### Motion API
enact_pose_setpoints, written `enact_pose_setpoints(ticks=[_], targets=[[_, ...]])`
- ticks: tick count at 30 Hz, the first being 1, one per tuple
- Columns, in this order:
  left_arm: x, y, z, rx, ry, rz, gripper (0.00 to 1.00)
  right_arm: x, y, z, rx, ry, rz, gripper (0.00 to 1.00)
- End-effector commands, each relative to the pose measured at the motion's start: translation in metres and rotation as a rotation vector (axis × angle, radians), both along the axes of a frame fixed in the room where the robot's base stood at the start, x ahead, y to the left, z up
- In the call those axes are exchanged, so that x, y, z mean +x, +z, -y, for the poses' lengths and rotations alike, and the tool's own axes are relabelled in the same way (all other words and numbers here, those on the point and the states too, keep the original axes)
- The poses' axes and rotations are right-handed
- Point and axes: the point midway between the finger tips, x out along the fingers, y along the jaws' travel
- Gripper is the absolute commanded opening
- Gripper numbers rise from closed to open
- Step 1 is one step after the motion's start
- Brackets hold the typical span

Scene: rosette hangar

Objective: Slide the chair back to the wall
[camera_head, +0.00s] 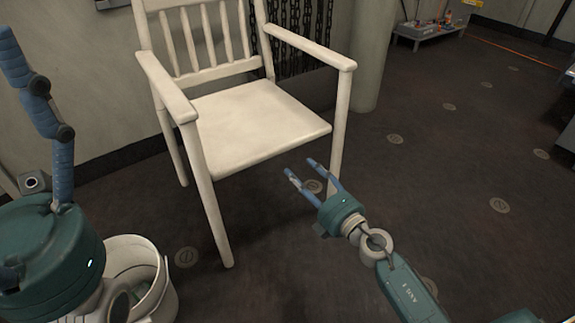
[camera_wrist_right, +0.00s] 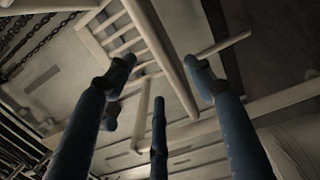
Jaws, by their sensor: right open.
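The white chair (camera_head: 255,120) stands upright with its slatted back near the wall (camera_head: 75,80) and its seat front facing me. My right gripper (camera_head: 302,170) is open and empty, low in front of the seat's front edge, just left of the front right leg in the head view. I cannot tell whether it touches the chair. In the right wrist view its blue fingers are spread, with pale chair parts (camera_wrist_right: 165,60) beyond them. My left gripper (camera_head: 50,120) is at the left edge, left of the chair; its jaw state is unclear.
A white bucket (camera_head: 135,270) stands on the floor at the lower left. Dark chains (camera_head: 300,35) hang behind the chair, next to a pale round column (camera_head: 370,55). A low grey cart (camera_head: 430,30) stands farther back. The dark floor to the right is mostly clear.

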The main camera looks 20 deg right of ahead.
Motion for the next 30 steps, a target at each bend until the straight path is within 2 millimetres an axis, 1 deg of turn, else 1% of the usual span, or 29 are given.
enact_pose_setpoints(ticks=[18,23,30], targets=[[-0.001,0.001,0.001,0.004,0.002,0.015,0.8,0.059,-0.001,-0.019,0.003,0.0,-0.001,0.53],[-0.002,0.004,0.002,0.006,0.002,0.022,0.8,0.075,0.001,-0.023,0.004,-0.001,0.0,0.53],[-0.002,0.002,0.002,0.006,0.001,0.023,0.8,0.098,-0.001,-0.03,0.004,-0.001,-0.001,0.53]])
